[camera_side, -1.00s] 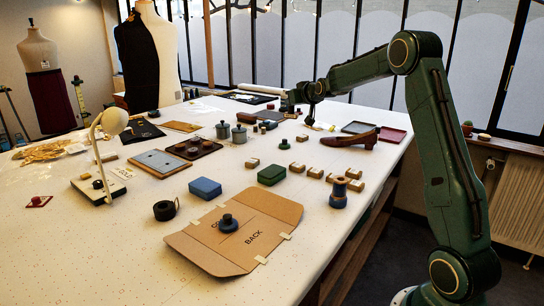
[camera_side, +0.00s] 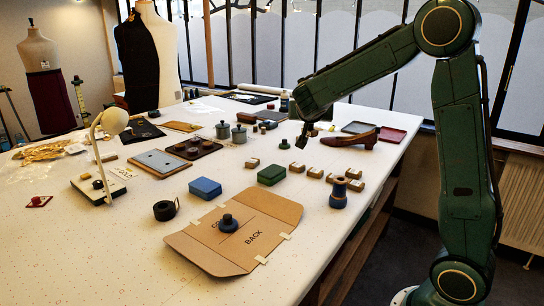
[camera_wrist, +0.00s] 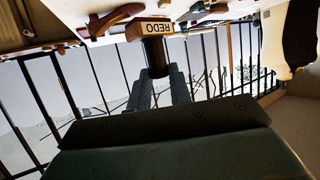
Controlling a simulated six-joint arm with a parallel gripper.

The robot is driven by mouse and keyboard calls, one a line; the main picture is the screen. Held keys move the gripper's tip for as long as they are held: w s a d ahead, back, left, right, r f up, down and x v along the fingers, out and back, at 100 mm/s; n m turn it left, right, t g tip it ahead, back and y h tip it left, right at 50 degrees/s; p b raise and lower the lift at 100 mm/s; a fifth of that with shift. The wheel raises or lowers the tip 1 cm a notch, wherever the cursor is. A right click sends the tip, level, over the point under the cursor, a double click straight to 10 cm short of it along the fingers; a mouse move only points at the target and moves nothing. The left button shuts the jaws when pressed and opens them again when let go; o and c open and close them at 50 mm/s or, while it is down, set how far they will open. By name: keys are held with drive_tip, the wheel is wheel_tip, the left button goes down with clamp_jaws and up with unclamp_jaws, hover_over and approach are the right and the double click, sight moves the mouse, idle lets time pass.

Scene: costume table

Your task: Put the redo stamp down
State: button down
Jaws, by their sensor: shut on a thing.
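My gripper (camera_wrist: 161,82) is shut on the redo stamp. In the wrist view the stamp (camera_wrist: 150,30) has a tan block lettered REDO and a dark handle (camera_wrist: 156,62) between my two fingers. In the side view my gripper (camera_side: 304,140) points down over the far right part of the table, left of the brown shoe (camera_side: 350,139). The stamp is too small and dark there to make out, and I cannot tell whether it touches the table.
Several small tan blocks (camera_side: 299,167) lie in front of the shoe. A green box (camera_side: 271,175), a blue box (camera_side: 205,187) and a cardboard folder (camera_side: 190,244) are nearer.

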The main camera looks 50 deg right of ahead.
drive_tip(key=s+a+r+m+g, duration=0.1)
drive_tip(key=s+a, duration=0.1)
drive_tip(key=s, duration=0.2)
wheel_tip(320, 180, down, 16)
drive_tip(key=shift+d+h, duration=0.2)
drive_tip(key=shift+h, duration=0.1)
idle(0.4)
drive_tip(key=shift+f, duration=1.85)
drive_tip(key=shift+f, duration=0.1)
drive_tip(key=c, duration=1.3)
unclamp_jaws()
drive_tip(key=shift+r+v, duration=0.1)
drive_tip(key=shift+v, duration=2.95)
drive_tip(key=shift+r+v, duration=0.15)
drive_tip(key=shift+v, duration=2.85)
